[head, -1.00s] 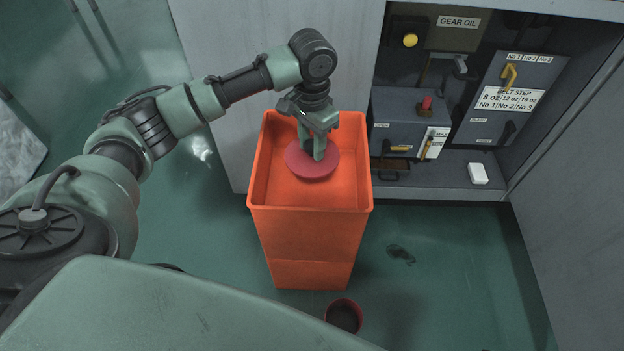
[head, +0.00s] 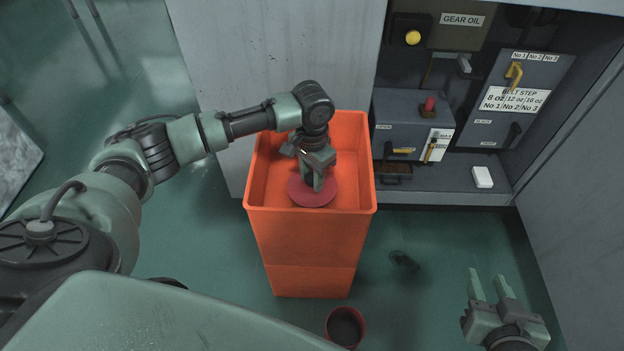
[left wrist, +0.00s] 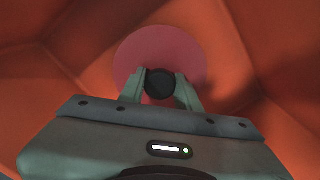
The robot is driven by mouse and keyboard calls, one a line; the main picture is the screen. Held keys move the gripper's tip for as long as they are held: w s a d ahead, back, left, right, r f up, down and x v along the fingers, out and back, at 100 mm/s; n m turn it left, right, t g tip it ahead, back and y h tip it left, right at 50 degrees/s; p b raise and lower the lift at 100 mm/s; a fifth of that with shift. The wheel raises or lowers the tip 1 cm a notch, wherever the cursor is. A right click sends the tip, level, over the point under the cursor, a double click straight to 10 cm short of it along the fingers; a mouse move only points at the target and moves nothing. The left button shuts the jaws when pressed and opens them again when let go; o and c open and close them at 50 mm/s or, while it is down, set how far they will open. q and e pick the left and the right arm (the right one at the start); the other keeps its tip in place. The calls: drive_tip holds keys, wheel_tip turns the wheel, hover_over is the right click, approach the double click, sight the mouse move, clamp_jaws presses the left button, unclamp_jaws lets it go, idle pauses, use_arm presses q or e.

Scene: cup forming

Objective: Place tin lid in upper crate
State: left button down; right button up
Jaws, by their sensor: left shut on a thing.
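The red tin lid (head: 322,193) is a round disc inside the top of the orange upper crate (head: 260,190). My left gripper (head: 317,186) reaches down into the crate and is shut on the lid's dark knob. In the left wrist view the lid (left wrist: 130,52) shows with its round black knob (left wrist: 159,83) between the fingers of the left gripper (left wrist: 160,88), and orange crate walls (left wrist: 40,75) surround it. Whether the lid touches the crate's floor I cannot tell. My right gripper (head: 490,288) is open and empty at the lower right, away from the crate.
A small dark red cup or bin (head: 345,326) stands on the green floor in front of the crate. A grey machine cabinet (head: 415,120) with levers and labels is at the right, with a white block (head: 482,177) on its ledge. The floor right of the crate is mostly clear.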

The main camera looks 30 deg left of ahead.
use_arm(q)
drive_tip(key=shift+f, duration=0.2)
use_arm(e)
drive_tip(key=shift+w+a+r, duration=0.1)
drive_tip(key=shift+w+r, duration=0.15)
drive_tip(key=shift+r, duration=0.15)
drive_tip(key=shift+f, duration=0.1)
use_arm(q)
drive_tip(key=shift+f, duration=0.1)
drive_tip(key=c, duration=1)
unclamp_jaws()
use_arm(e)
drive_tip(key=shift+s+f, duration=0.3)
